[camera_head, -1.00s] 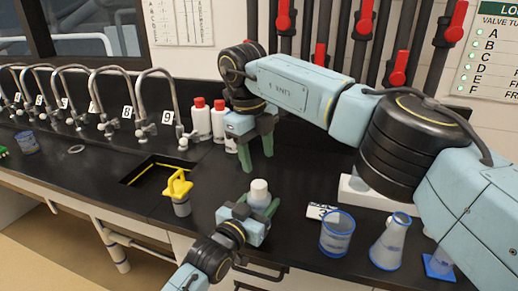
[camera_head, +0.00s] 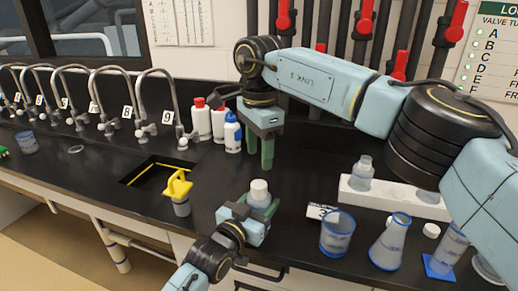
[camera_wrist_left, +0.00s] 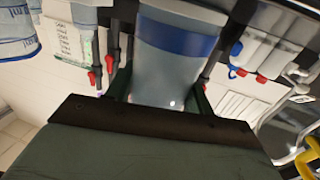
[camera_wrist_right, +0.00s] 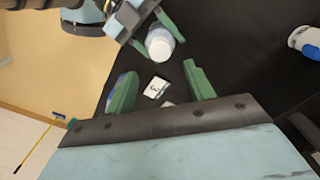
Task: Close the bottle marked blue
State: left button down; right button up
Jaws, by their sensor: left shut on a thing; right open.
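My left gripper (camera_head: 247,217) is shut on a bottle (camera_head: 259,189) near the front of the black bench. The bottle is upright with a white top. In the left wrist view this bottle (camera_wrist_left: 175,62) is translucent grey with a blue band. My right gripper (camera_head: 261,152) points down, open and empty, behind and above the held bottle. In the right wrist view the white-topped bottle (camera_wrist_right: 160,44) lies beyond the open fingers (camera_wrist_right: 160,90), apart from them. Whether the white top is a fully seated cap is not clear. A loose white cap (camera_head: 431,230) lies at the right.
White squeeze bottles, one with a blue cap (camera_head: 233,133), stand just left of my right gripper. A yellow-handled object (camera_head: 179,190) stands by the sink (camera_head: 140,176). A white rack (camera_head: 395,199) holds a clear bottle (camera_head: 363,174). A beaker (camera_head: 337,233) and flask (camera_head: 390,243) stand front right.

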aim_at(259, 184)
jog(key=shift+f, duration=4)
